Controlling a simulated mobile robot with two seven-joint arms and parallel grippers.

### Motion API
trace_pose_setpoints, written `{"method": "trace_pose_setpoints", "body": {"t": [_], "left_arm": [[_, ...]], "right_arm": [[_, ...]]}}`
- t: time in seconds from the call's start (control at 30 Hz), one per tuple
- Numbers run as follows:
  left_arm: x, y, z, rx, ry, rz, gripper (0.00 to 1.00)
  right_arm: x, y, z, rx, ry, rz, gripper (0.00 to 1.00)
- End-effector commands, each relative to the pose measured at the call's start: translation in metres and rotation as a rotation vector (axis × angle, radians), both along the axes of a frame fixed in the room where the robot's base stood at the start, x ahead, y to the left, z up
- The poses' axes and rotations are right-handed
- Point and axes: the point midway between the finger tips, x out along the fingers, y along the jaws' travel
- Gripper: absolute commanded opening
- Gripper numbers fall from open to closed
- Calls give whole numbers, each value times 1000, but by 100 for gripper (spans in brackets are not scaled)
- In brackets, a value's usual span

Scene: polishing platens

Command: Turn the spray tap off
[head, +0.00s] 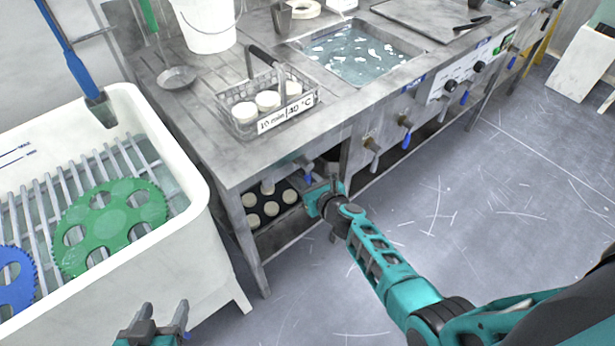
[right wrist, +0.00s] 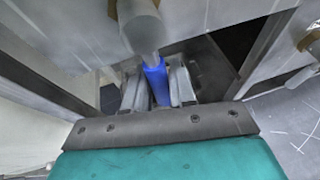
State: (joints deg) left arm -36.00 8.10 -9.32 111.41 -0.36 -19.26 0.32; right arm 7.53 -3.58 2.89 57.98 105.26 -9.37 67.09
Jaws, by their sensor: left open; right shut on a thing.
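A tap with a grey metal body (right wrist: 143,28) and a blue lever (right wrist: 158,82) fills the middle of the right wrist view. The lever points downward from the body. My right gripper (right wrist: 157,90) has one finger on each side of the lever and is shut on it. In the head view my right gripper (head: 312,184) is at the bench's front, below the wire basket, and largely hides this tap. My left gripper (head: 165,312) is open and empty at the bottom left, in front of the white tub. No spray or running water can be made out.
Other taps (head: 372,146) (head: 405,125) stick out of the bench front to the right. The white tub (head: 195,190) holds a green disc (head: 113,222). A wire basket (head: 240,128) stands on the bench. Discs lie on a shelf below. The floor (head: 450,210) at right is clear.

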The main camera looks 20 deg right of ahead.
Motion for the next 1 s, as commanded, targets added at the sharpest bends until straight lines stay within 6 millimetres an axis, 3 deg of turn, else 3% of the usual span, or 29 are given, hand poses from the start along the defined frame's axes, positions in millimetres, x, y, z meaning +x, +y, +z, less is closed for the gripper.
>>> {"method": "trace_pose_setpoints", "body": {"t": [0.43, 0.47, 0.63, 1.0], "left_arm": [[4, 0, 2, 1, -6, -3, 62], [4, 0, 2, 1, -6, -3, 62], [3, 0, 1, 1, -3, -3, 62], [-1, 0, 3, 2, 6, -2, 62]], "right_arm": [[-1, 2, -1, 14, 5, 0, 0], [-1, 2, -1, 13, 5, 0, 28], [-1, 1, -1, 11, 4, 0, 44], [-6, 0, 3, 9, 3, 0, 46]]}}
